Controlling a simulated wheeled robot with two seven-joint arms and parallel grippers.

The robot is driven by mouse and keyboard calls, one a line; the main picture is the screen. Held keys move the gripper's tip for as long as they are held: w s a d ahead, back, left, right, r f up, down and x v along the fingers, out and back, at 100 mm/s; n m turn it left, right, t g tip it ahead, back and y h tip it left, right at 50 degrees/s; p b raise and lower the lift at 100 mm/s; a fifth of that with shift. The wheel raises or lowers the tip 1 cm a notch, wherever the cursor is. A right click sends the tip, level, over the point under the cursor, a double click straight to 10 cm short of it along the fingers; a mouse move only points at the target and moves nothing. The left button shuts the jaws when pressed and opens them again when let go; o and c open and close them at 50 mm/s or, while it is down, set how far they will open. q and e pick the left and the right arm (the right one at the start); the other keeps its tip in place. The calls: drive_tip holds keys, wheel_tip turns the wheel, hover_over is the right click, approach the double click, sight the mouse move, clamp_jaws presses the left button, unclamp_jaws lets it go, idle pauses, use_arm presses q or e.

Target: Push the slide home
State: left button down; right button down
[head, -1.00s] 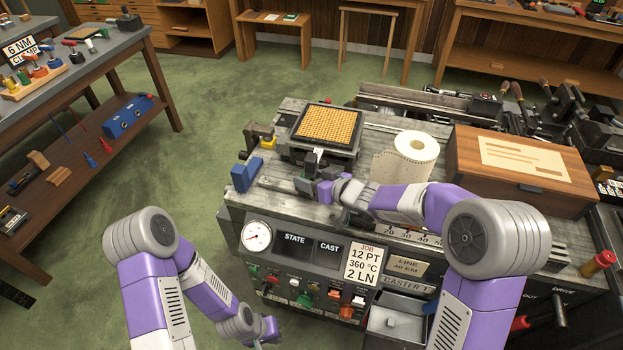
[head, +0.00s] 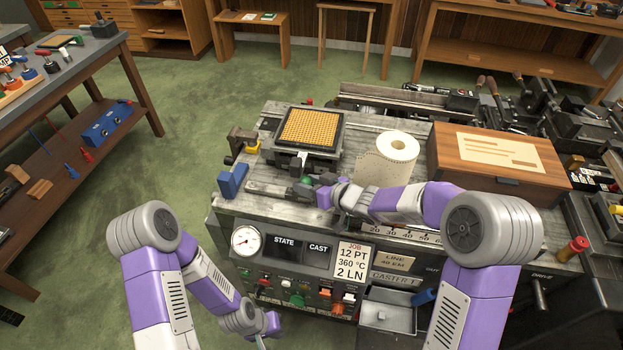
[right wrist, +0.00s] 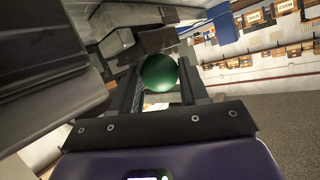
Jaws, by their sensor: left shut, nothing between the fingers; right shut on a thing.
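The slide carries a square case of gold cells in a dark frame (head: 310,130), on top of the caster near its left end. A green ball knob (head: 306,181) shows at its front side. My right gripper (head: 309,184) is shut on this knob. In the right wrist view the green knob (right wrist: 158,72) sits between the two dark fingers, with dark metal blocks behind it. How far the slide is in cannot be told. My left gripper (head: 264,336) is shut and empty, low in front of the caster, partly cut by the lower edge.
A blue block (head: 233,181) stands left of the slide and a paper roll (head: 398,147) right of it. A wooden box (head: 498,160) stands further right. The front panel has a gauge (head: 245,240) and several switches. Open green floor lies left of the caster.

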drive_tip(key=shift+d+f, duration=0.1)
drive_tip(key=shift+d, duration=0.15)
drive_tip(key=c, duration=0.6)
unclamp_jaws()
drive_tip(key=shift+d, duration=0.1)
drive_tip(key=p+v, duration=0.2)
drive_tip(key=v, duration=0.5)
drive_tip(key=shift+s+d, duration=0.1)
drive_tip(key=shift+s, duration=0.1)
